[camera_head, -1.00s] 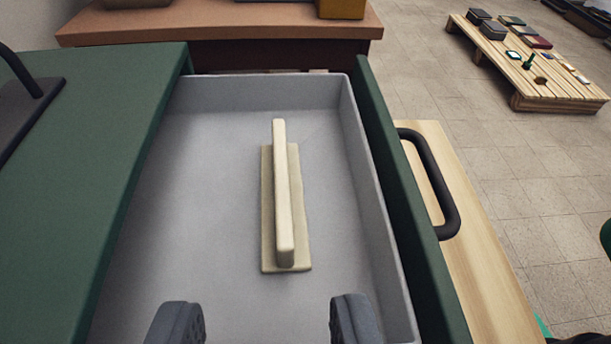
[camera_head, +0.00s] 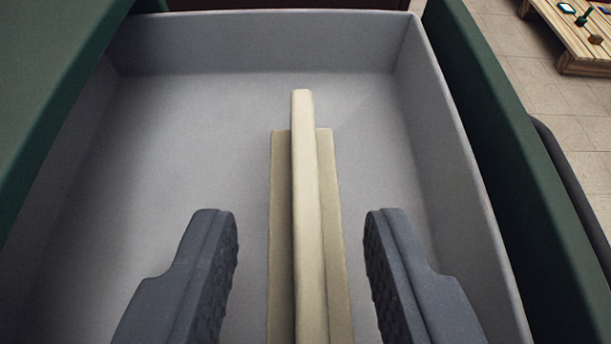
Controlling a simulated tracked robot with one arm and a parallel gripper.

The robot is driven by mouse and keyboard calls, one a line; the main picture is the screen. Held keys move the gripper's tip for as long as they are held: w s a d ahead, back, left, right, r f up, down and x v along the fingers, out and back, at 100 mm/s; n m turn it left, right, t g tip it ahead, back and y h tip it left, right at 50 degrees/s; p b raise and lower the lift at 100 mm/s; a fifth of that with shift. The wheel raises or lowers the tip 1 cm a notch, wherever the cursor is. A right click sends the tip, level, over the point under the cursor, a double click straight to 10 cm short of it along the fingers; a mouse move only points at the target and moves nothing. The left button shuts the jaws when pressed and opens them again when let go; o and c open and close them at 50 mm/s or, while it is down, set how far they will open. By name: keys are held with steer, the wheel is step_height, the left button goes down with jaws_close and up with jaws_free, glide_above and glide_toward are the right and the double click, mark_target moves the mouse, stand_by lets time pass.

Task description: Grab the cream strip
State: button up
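The cream strip (camera_head: 308,215) is a long piece with a flat base and a raised bar along its length. It lies in the grey drawer (camera_head: 240,40), running away from me, and its near end is cut off by the bottom of the view. My gripper (camera_head: 301,225) is open, with one dark finger on each side of the strip. Gaps show between the strip and both fingers. How far the fingertips are above the drawer floor is hard to tell.
The drawer walls stand to the left, right and back, with free floor around the strip. A green cabinet top (camera_head: 55,70) is at the left. The green drawer front (camera_head: 520,150) is at the right. A slatted wooden pallet (camera_head: 575,35) is at the far upper right.

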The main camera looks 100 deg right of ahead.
mark_target(306, 220)
steer(key=shift+x, duration=1.2)
jaws_close()
